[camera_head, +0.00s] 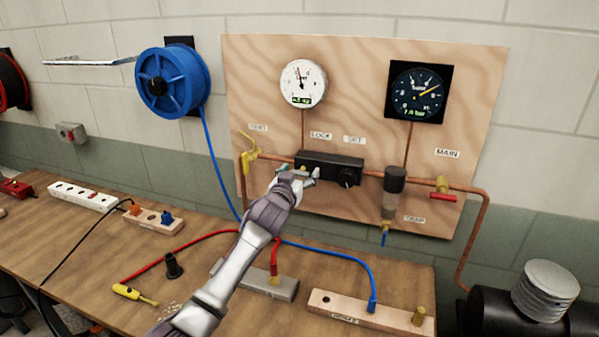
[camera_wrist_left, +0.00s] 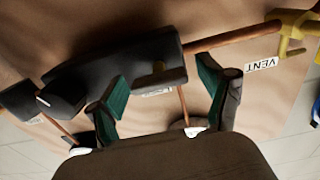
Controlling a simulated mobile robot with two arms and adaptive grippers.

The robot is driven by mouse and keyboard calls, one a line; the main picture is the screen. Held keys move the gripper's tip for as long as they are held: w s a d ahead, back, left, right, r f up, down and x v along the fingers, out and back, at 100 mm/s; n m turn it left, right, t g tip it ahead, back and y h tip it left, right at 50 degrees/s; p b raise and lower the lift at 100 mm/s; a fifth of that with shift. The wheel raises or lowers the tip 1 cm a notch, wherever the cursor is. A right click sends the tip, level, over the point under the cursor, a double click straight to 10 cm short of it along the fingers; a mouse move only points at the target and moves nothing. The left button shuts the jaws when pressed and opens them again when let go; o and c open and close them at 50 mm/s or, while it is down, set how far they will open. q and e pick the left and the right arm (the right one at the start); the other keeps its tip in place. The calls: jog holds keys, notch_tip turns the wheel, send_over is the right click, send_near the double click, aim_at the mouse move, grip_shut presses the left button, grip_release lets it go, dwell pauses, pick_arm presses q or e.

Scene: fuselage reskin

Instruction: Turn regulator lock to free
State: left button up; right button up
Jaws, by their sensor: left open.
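The black regulator (camera_head: 338,165) is on the wooden panel, below the LOCK and SET labels. Its round SET knob (camera_head: 347,178) is at the right end. In the left wrist view the regulator (camera_wrist_left: 85,65) lies at a slant, upside down. My left gripper (camera_head: 297,175) is open at the regulator's left end. In the wrist view its green-padded fingers (camera_wrist_left: 163,80) are apart on either side of the lever; contact cannot be told. My right gripper is out of view.
The yellow VENT valve (camera_head: 249,157) is just left of the regulator. A dark-topped trap (camera_head: 394,185) and the red MAIN handle (camera_head: 443,198) are to the right. Two gauges hang above. The bench (camera_head: 70,245) below holds hoses, blocks and a screwdriver.

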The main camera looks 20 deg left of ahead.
pick_arm(q)
jog(key=c, duration=1.2)
jog(key=shift+m, duration=0.3)
jog(key=m, duration=0.4)
jog(key=m+p, duration=0.1)
jog(key=m, duration=0.4)
jog(key=shift+d, duration=0.15)
jog(key=m, duration=0.4)
jog(key=shift+f, duration=0.1)
jog(key=shift+f+m+p, duration=0.15)
jog(key=shift+m+p, duration=0.45)
jog(key=shift+m, duration=1.5)
jog(key=shift+o, duration=0.2)
